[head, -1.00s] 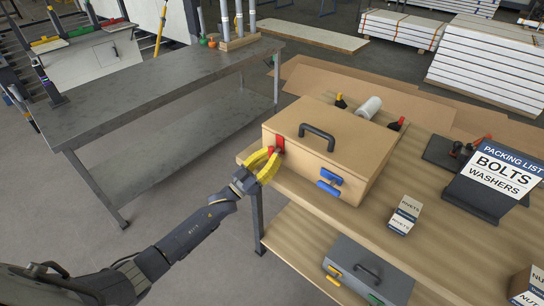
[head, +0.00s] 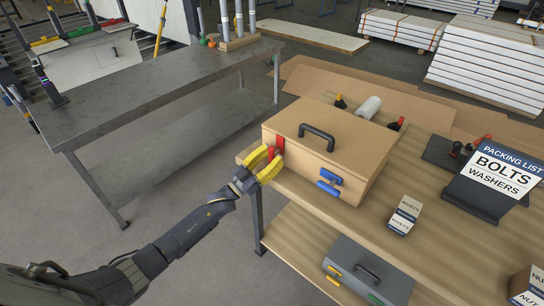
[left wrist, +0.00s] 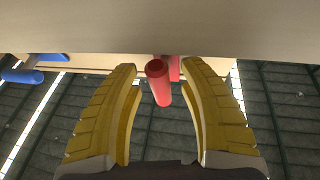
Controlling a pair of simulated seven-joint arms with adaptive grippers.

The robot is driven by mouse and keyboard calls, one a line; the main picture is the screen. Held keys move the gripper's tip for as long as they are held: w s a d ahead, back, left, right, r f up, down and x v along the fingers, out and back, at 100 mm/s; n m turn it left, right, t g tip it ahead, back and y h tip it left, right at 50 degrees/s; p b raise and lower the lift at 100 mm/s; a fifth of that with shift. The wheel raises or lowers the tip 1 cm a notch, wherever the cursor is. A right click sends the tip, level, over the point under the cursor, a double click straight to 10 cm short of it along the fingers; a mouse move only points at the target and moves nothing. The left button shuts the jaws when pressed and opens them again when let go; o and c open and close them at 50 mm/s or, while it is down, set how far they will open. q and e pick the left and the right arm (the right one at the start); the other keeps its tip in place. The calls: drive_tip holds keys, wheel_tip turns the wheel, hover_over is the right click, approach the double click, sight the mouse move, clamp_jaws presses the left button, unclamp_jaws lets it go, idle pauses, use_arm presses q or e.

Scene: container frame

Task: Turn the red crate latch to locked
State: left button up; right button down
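The tan crate (head: 325,150) stands on the wooden bench with its lid down. Its red latch (head: 279,144) is on the left part of the front face. In the left wrist view the red handle (left wrist: 160,85) sticks out from the crate toward my gripper. My left gripper (head: 271,157) is at the latch, with its yellow fingers open. In the left wrist view the fingers (left wrist: 159,68) stand on either side of the red handle, with a gap visible on both sides. The blue latch (head: 329,183) is on the right part of the same face. My right gripper is not in view.
A grey toolbox (head: 365,272) sits on the shelf below. Rivet boxes (head: 405,215) and a packing list stand (head: 494,175) are to the right on the bench. A grey metal table (head: 150,90) is at left. The floor between the tables is clear.

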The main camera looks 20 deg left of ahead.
use_arm(q)
drive_tip(key=v, duration=1.2)
idle(0.5)
